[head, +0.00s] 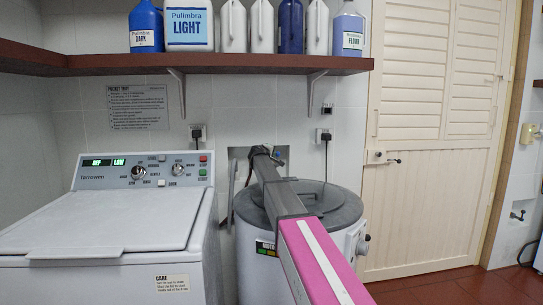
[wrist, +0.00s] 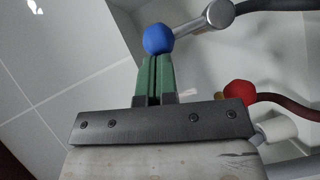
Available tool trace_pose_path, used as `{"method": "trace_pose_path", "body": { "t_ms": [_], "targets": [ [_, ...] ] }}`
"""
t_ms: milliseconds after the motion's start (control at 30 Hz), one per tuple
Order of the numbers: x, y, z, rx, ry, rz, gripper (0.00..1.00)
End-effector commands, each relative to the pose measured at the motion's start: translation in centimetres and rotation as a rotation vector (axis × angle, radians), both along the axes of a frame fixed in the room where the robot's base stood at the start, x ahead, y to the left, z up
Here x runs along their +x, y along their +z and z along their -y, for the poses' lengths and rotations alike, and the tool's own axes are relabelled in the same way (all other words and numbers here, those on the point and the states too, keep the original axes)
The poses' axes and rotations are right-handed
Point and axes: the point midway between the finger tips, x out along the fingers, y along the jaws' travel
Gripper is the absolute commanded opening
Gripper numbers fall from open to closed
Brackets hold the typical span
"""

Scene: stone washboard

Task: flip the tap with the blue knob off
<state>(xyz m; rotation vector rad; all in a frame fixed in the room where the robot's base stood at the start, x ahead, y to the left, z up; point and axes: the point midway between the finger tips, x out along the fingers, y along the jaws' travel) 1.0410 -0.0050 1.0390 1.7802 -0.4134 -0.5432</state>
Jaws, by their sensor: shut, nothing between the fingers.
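The blue knob (wrist: 158,39) is a faceted ball on a grey metal tap (wrist: 215,14), at the top middle of the wrist view. My gripper (wrist: 156,58) has green fingers that are closed together with nothing between them. Its tips are right at the lower side of the blue knob and overlap it in the picture; I cannot tell whether they touch. A red knob (wrist: 239,92) is lower right, beside my gripper's body. In the head view my arm reaches to the wall recess (head: 238,153) and largely hides the taps there.
A dark hose runs from the tap, and a dark red hose (wrist: 291,107) from near the red knob. A washing machine (head: 115,222) stands left of my arm, a round white tub (head: 344,238) beneath it. A shelf (head: 220,64) with bottles is above.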

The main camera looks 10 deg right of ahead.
Motion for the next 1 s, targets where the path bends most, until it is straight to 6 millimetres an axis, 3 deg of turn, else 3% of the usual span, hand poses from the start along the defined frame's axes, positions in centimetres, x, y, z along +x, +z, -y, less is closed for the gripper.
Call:
{"method": "trace_pose_path", "body": {
  "t_ms": [367,1000],
  "targets": [
    [0.0,0.5,1.2,0.164,0.000,0.000,0.00],
    [0.1,0.3,5.8,0.767,-0.001,0.001,0.00]
  ]
}}
